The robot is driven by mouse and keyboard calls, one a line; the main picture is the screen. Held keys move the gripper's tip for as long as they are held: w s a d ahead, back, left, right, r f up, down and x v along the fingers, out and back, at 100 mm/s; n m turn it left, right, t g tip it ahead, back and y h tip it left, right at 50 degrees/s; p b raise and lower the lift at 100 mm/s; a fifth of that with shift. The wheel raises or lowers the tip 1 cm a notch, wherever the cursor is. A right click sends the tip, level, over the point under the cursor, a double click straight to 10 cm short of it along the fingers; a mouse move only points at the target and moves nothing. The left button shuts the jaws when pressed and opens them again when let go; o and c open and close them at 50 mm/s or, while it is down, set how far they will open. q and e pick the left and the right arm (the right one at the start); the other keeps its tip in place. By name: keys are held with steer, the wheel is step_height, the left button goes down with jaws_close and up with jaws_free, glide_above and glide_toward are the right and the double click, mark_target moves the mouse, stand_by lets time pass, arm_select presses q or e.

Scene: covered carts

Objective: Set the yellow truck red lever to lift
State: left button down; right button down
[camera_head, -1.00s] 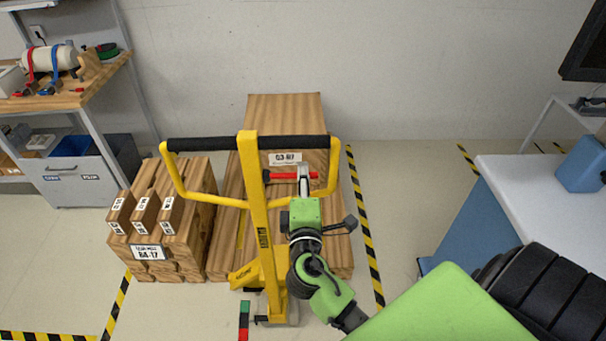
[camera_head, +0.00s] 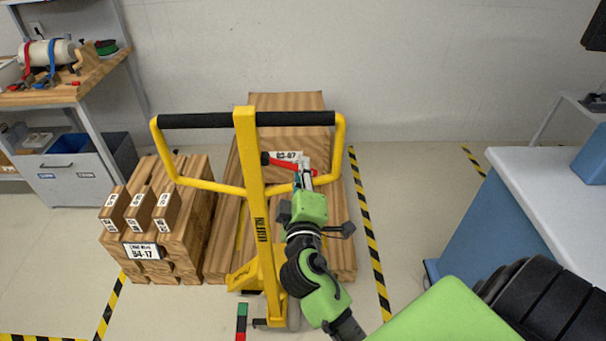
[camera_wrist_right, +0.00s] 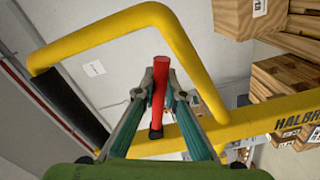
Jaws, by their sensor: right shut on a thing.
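The yellow truck (camera_head: 256,215) stands upright in the middle of the head view, with a black grip on its handle bar. Its red lever (camera_head: 285,161) sticks out to the right from the mast below the bar, sloping down towards its tip. My right gripper (camera_head: 304,172) is shut on the red lever near its outer end. In the right wrist view the lever (camera_wrist_right: 159,88) lies between the two fingers of the gripper (camera_wrist_right: 160,72), with the yellow handle loop around and behind it. My left gripper is not in view.
A wooden pallet stack (camera_head: 185,225) stands left of the truck, and a long wooden load (camera_head: 285,104) lies behind it. A blue-sided table (camera_head: 560,175) is at the right. A workbench (camera_head: 75,92) stands at the left. Floor between load and table is clear, with striped tape.

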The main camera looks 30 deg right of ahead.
steer(key=shift+f, duration=0.1)
steer(key=c, duration=2.1)
jaws_free()
steer(key=v, duration=0.7)
steer(key=shift+s+a, duration=0.15)
steer(key=shift+s, duration=0.1)
